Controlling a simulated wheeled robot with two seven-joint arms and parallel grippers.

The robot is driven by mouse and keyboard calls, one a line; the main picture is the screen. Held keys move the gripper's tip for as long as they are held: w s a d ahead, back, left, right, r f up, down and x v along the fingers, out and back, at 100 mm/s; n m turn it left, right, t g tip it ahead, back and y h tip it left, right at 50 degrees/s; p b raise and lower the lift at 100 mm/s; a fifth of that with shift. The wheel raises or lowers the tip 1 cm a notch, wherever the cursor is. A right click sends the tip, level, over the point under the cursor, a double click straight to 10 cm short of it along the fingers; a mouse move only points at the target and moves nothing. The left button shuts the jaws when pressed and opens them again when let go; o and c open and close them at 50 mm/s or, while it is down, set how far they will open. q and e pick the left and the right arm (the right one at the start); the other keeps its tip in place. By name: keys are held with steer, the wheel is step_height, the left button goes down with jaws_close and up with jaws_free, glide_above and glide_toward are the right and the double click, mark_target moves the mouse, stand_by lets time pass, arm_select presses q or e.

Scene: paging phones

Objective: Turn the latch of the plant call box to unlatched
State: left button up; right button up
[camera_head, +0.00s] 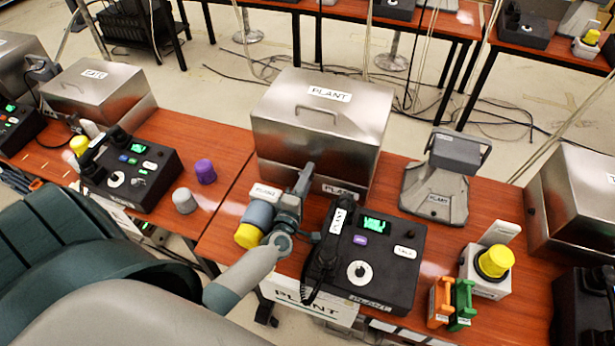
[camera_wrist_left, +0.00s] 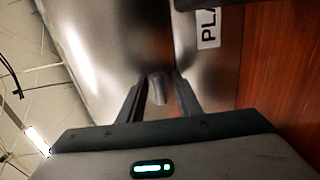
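The plant call box is a brushed-metal box (camera_head: 320,115) with a PLANT label on its lid, at the back middle of the table. Its front also fills the upper part of the left wrist view (camera_wrist_left: 110,45). A small grey metal latch (camera_wrist_left: 157,88) stands out from it between my left fingers; the head view does not show the latch clearly. My left gripper (camera_head: 304,174) is at the box's lower front. In the left wrist view the fingers (camera_wrist_left: 158,92) stand apart on either side of the latch, with gaps visible. My right gripper is not in view.
A black PLANT phone console (camera_head: 405,265) stands just right of my left arm. A yellow cap (camera_head: 247,237) sits close to my left wrist. A grey stand (camera_head: 437,190), another yellow button (camera_head: 495,261) and orange and green clips (camera_head: 463,303) are further right. Purple (camera_head: 205,171) and grey knobs (camera_head: 184,200) lie left.

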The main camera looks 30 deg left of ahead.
arm_select(q)
steer(key=b+v, duration=0.4)
steer(key=v, duration=1.3)
steer(key=shift+s+b, duration=0.15)
steer(key=shift+b, duration=0.25)
steer(key=shift+d, duration=0.1)
